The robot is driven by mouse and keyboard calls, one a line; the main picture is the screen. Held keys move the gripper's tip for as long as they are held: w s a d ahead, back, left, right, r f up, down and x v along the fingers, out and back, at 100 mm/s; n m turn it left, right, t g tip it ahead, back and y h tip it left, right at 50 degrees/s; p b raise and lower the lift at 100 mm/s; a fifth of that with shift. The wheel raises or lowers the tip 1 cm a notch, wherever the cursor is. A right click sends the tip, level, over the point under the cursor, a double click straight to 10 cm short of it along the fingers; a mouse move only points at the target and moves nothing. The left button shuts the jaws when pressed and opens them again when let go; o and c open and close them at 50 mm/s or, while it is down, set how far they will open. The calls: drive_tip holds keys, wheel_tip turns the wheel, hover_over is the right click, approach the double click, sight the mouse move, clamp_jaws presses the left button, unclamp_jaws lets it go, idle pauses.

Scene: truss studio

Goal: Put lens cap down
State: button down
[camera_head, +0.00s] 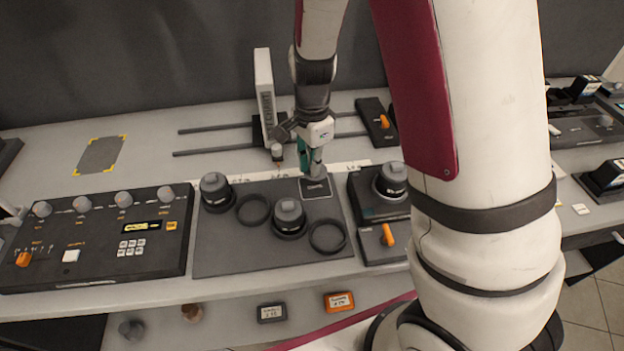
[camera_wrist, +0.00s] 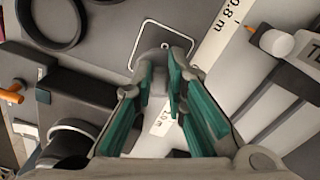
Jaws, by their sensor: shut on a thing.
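My gripper (camera_head: 312,170) points down at the back right of the dark mat (camera_head: 220,255). It is shut on a small dark grey piece, seemingly the lens cap (camera_head: 316,184). The cap is over or on a white-outlined square (camera_head: 325,194); I cannot tell whether it touches. In the wrist view, the green-padded fingers (camera_wrist: 172,80) close around the grey cap (camera_wrist: 150,66), with the outlined square behind it. The fingers hide part of the cap.
On the mat stand two dark lenses (camera_head: 215,190) (camera_head: 290,217) and two black rings (camera_head: 252,209) (camera_head: 326,236). A control panel (camera_head: 95,240) is at left. A lens on a box (camera_head: 390,182) is at right. A pale upright block (camera_head: 265,90) stands behind on rails.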

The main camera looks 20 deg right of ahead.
sight(312, 189)
drive_tip(key=shift+f, duration=2.6)
drive_tip(key=shift+f, duration=0.1)
drive_tip(key=c, duration=1.6)
unclamp_jaws()
